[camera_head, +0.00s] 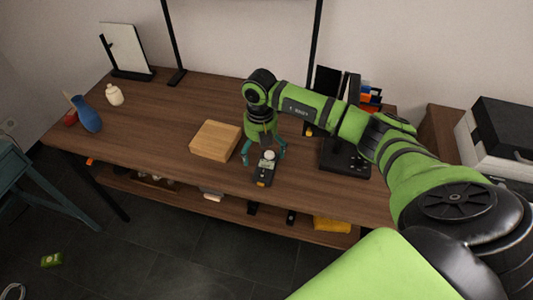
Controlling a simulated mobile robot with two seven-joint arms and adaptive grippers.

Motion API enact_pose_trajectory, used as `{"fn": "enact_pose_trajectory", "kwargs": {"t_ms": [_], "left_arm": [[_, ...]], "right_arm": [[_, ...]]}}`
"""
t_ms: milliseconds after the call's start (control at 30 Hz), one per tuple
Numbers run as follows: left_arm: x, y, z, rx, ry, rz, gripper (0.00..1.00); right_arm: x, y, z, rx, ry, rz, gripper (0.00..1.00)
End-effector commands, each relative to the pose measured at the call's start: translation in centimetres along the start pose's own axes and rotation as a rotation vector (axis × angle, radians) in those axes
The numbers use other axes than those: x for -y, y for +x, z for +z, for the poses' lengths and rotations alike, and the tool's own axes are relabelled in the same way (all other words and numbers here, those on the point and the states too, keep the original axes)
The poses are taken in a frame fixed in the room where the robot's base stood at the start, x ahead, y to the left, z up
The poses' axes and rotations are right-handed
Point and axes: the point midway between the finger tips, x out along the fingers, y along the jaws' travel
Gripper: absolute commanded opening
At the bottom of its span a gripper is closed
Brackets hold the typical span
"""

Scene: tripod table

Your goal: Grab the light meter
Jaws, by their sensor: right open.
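The light meter (265,172) is a small dark device with a pale round dome at its far end and a yellowish mark near its front. It lies on the wooden table near the front edge. My right gripper (264,159) points down over it with teal fingers spread open, one to each side of its domed end. I cannot tell whether the fingers touch it. My left gripper is not in view.
A wooden block (215,140) sits just left of the gripper. A black stand (345,155) is to the right. A blue vase (86,114) and a cream jar (114,95) stand at the far left. The table (150,120) is clear between them and the block.

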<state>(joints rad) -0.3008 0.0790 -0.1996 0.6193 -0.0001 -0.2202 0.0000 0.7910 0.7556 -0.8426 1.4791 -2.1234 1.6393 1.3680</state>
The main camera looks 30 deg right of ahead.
Motion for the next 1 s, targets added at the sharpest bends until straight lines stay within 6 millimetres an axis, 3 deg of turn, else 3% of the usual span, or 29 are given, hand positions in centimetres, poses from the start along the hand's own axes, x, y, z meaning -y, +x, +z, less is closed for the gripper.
{"fn": "enact_pose_trajectory", "kwargs": {"t_ms": [33, 233, 500, 800, 833, 933, 967, 1000], "left_arm": [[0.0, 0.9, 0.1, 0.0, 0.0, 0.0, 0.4], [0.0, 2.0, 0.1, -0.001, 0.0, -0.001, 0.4], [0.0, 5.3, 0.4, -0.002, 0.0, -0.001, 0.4], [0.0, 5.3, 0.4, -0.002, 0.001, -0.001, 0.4], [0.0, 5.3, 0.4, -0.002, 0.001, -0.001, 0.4], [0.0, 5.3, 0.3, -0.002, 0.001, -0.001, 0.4], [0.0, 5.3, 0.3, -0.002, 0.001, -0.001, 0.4], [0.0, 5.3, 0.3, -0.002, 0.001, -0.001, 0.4]], "right_arm": [[0.1, 1.0, 0.0, 0.0, 0.001, -0.004, 1.0], [0.0, 2.4, 0.0, -0.002, -0.002, 0.0, 1.0], [0.0, 6.3, 0.1, -0.004, -0.004, 0.003, 1.0], [0.0, 6.4, 0.1, -0.003, -0.004, 0.004, 1.0], [0.0, 6.4, 0.1, -0.004, -0.004, 0.004, 0.92], [0.0, 6.4, 0.1, -0.004, -0.004, 0.003, 0.52], [0.0, 6.4, 0.1, -0.004, -0.004, 0.003, 0.45], [0.0, 6.4, 0.1, -0.004, -0.004, 0.003, 0.45]]}}
